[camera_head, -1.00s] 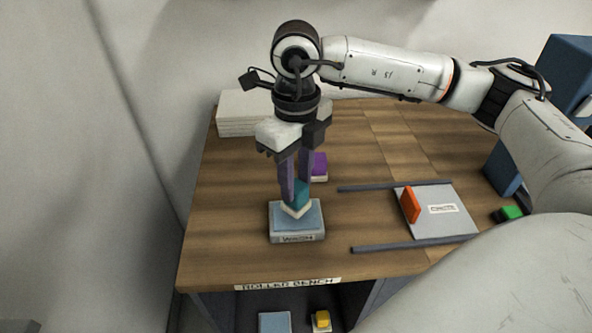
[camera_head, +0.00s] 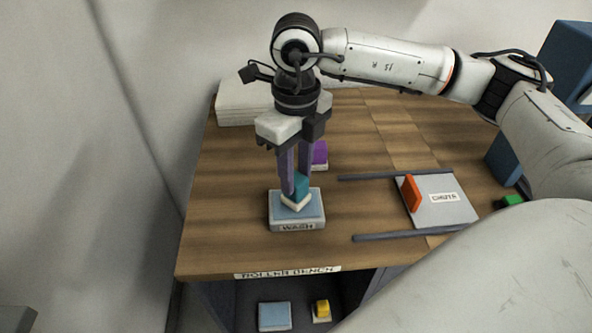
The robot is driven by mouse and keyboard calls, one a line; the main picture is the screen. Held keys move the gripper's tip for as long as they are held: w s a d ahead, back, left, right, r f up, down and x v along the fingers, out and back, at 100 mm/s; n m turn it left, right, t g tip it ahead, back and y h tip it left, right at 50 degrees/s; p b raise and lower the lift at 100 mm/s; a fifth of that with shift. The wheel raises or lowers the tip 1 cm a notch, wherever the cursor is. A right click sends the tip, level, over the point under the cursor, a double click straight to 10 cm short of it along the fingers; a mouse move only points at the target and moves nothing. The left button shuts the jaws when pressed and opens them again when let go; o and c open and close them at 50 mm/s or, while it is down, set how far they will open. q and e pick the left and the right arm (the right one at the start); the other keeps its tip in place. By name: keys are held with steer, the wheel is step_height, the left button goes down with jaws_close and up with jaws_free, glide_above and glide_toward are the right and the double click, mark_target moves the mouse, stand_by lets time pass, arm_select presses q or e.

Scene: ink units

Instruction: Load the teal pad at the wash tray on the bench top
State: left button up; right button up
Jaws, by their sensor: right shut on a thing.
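The teal pad (camera_head: 301,186) has a cream base and stands over the middle of the wash tray. The wash tray (camera_head: 283,224) is a low, pale blue-grey block labelled WASH on the bench top. My right gripper (camera_head: 294,190) points straight down with its purple fingers shut on the teal pad. The fingers hide part of the pad. The pad's base looks at or very close to the tray's top; I cannot tell whether it touches. My left gripper is not in view.
A purple pad (camera_head: 320,153) stands just behind the gripper. A yellow pad (camera_head: 321,309) and a blue tray (camera_head: 274,316) are on the shelf below.

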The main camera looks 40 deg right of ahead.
mark_target(296, 179)
steer(key=shift+f+b, duration=0.35)
steer(key=shift+f, duration=0.1)
stand_by(0.6)
steer(key=shift+f, duration=0.1)
stand_by(1.0)
steer(key=shift+r+p, duration=1.3)
steer(key=shift+r, duration=2.25)
